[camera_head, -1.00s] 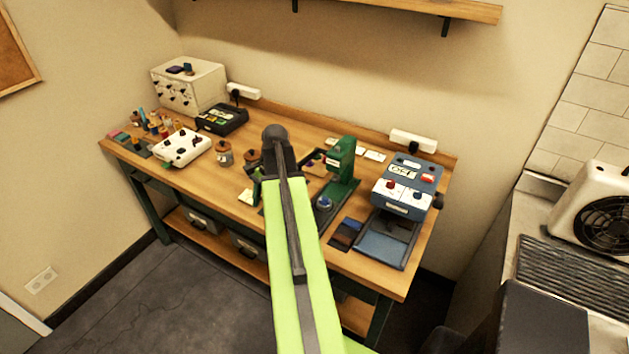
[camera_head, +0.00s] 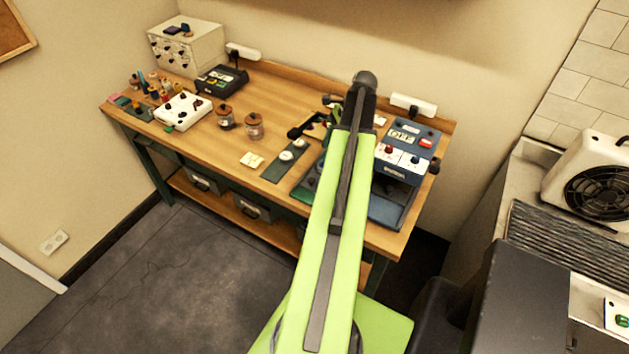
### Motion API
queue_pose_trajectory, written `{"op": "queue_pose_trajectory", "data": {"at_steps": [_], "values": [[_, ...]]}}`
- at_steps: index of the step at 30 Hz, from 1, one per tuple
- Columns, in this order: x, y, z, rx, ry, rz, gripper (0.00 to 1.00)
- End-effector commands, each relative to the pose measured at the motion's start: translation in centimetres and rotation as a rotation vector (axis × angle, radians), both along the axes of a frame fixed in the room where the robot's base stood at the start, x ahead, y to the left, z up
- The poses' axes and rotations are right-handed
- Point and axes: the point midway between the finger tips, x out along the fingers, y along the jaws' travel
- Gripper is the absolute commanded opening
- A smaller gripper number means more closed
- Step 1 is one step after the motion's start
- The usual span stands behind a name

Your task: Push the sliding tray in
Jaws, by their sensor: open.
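The sliding tray (camera_head: 386,212) is a shallow blue tray with a dark rim. It sticks out from the front of a blue machine (camera_head: 424,148) with an OFF display, near the right end of the workbench. My green arm crosses in front of it and hides its left part. My arm rises over the bench to a dark joint just left of the machine.
The wooden workbench (camera_head: 185,140) carries a white drawer box (camera_head: 187,48), a black device (camera_head: 222,80), a white control box (camera_head: 183,112) and two jars (camera_head: 254,125). A dark green mat (camera_head: 271,173) holds round white pieces. A fan unit (camera_head: 590,185) stands at right.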

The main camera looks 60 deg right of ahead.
Motion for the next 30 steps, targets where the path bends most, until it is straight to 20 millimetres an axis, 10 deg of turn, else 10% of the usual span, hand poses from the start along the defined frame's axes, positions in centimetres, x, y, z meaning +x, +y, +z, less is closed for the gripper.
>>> {"op": "queue_pose_trajectory", "data": {"at_steps": [15,30], "values": [[3.1,3.1,-11.6,-0.001,-0.001,0.002,0.49],[3.7,3.7,-12.8,-0.001,-0.001,0.001,0.41]]}}
